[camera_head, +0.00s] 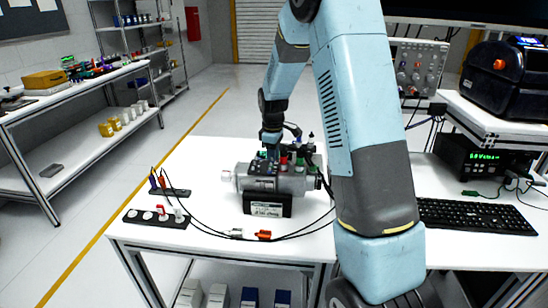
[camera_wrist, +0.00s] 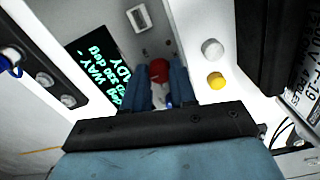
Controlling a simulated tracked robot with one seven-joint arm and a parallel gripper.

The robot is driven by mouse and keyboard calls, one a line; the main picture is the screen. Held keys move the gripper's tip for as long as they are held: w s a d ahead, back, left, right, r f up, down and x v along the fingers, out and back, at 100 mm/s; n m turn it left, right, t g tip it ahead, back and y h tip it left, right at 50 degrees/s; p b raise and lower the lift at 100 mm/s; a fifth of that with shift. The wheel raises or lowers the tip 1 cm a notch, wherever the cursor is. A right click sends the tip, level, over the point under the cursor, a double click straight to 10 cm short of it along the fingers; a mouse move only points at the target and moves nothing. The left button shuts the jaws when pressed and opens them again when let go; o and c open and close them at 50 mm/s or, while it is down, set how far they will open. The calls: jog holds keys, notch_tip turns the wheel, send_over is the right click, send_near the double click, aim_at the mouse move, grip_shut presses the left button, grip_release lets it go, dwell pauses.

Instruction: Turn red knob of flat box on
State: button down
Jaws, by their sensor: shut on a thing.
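In the wrist view the red knob (camera_wrist: 159,68) sits on a light panel, beside a dark display (camera_wrist: 97,72) with green text. The two blue fingers of my gripper (camera_wrist: 161,80) stand on either side of the knob and are shut on it. The knob's lower part is hidden between the fingers. In the head view my gripper (camera_head: 270,150) points down at the silver servo unit (camera_head: 300,182) on the white table. The flat box is too small and covered to make out clearly there.
A white button (camera_wrist: 212,49) and a yellow button (camera_wrist: 215,81) lie right of the knob. In the head view, black cables loop over the table front near an orange connector (camera_head: 263,235). A black strip (camera_head: 156,218) lies at left, and a keyboard (camera_head: 472,216) at right.

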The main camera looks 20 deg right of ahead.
jog(key=shift+s+d, duration=0.1)
jog(key=shift+d, duration=0.1)
jog(key=shift+a, duration=0.2)
jog(key=shift+m, duration=0.4)
jog(key=m, duration=0.5)
jog(key=shift+a+m, duration=0.15)
jog(key=shift+m, duration=0.25)
jog(key=m, duration=0.4)
jog(key=shift+r+m, duration=0.1)
jog(key=shift+m, duration=0.3)
jog(key=shift+w+m, duration=0.2)
jog(key=shift+m, duration=0.1)
jog(key=c, duration=0.9)
grip_release()
jog(key=shift+s, duration=0.1)
